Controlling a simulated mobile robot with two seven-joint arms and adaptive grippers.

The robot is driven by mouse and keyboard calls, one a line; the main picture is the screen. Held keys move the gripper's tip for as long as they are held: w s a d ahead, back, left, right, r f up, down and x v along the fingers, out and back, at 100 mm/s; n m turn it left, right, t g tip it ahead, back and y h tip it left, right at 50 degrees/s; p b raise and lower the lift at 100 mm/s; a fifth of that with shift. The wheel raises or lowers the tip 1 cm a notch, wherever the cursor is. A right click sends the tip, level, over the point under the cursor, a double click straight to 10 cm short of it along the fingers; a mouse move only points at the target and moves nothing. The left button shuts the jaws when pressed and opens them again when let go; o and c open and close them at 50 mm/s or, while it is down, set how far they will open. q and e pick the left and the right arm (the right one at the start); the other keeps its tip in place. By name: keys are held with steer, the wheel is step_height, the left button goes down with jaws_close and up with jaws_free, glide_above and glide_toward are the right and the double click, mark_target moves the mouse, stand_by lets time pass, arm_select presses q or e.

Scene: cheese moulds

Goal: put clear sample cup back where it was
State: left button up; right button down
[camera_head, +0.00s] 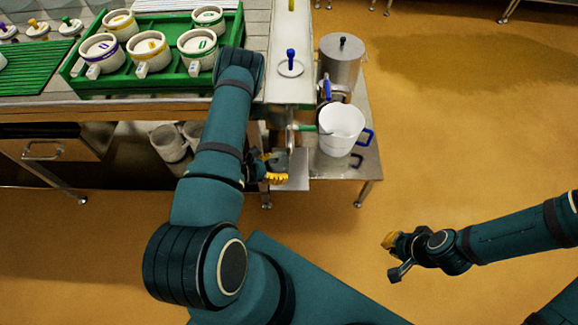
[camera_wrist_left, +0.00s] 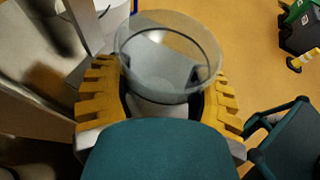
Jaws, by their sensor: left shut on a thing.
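The clear sample cup (camera_wrist_left: 168,55) is a see-through round cup, seen from above in the left wrist view. My left gripper (camera_wrist_left: 162,97) is shut on it, with a yellow toothed finger on each side. In the head view my left gripper (camera_head: 272,170) is beside the low metal side table, below the end of the counter; the cup cannot be made out clearly there. My right gripper (camera_head: 393,256) hangs over the open floor at the right, apart from everything; its opening is too small to judge.
A steel side table (camera_head: 330,168) holds a white bucket (camera_head: 341,128) and a lidded steel pot (camera_head: 341,60). A green tray (camera_head: 108,84) with several white moulds stands on the counter. A blue-knobbed lid (camera_head: 291,67) lies at the counter's end.

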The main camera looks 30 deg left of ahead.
arm_select(q)
steer(key=x, duration=0.3)
steer(key=shift+w+d+r, duration=0.1)
steer(key=shift+w+d, duration=0.15)
steer(key=shift+d, duration=0.1)
steer(key=shift+f+b, duration=0.25)
steer(key=shift+b, duration=0.1)
steer(key=shift+a, duration=0.1)
steer(key=shift+f, duration=0.2)
steer(key=o, duration=1.4)
steer(key=shift+c, duration=0.2)
steer(key=shift+r, duration=0.15)
